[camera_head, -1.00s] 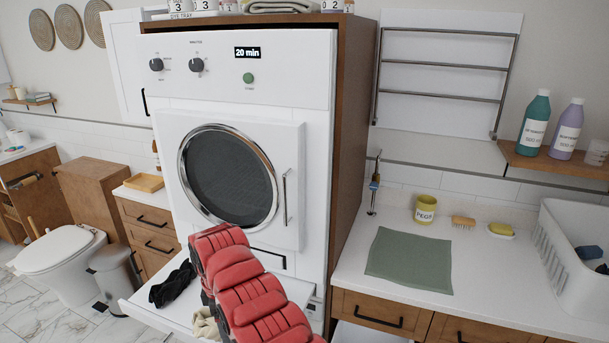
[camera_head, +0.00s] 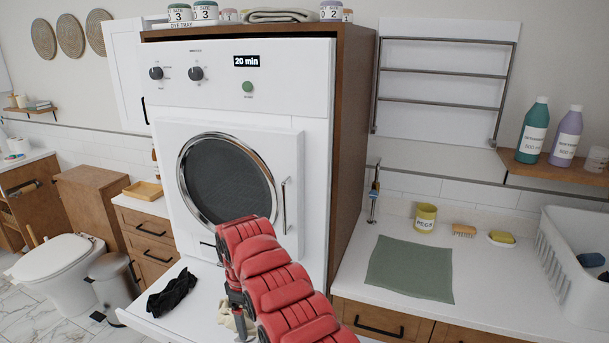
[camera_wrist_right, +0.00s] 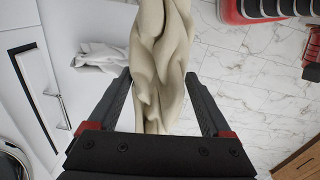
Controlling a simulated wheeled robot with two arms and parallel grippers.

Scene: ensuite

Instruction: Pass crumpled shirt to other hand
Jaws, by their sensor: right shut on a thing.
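The crumpled shirt is cream cloth. In the right wrist view the shirt (camera_wrist_right: 160,45) runs between the two black fingers of my right gripper (camera_wrist_right: 158,78), bunched and folded, out past the top edge. My right gripper is shut on it. In the head view my red right arm covers much of the gripper (camera_head: 238,308), and only a small part of the shirt (camera_head: 226,318) shows beside it. I cannot tell whether the shirt touches the white surface below. My left gripper is in neither view.
A black cloth (camera_head: 172,293) lies on the white pull-out surface (camera_head: 205,275) in front of the dryer (camera_head: 290,130). A pale crumpled cloth (camera_wrist_right: 100,57) shows in the wrist view. The counter at right holds a green mat (camera_head: 410,270), a pegs pot (camera_head: 425,217) and a white basket (camera_head: 560,265).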

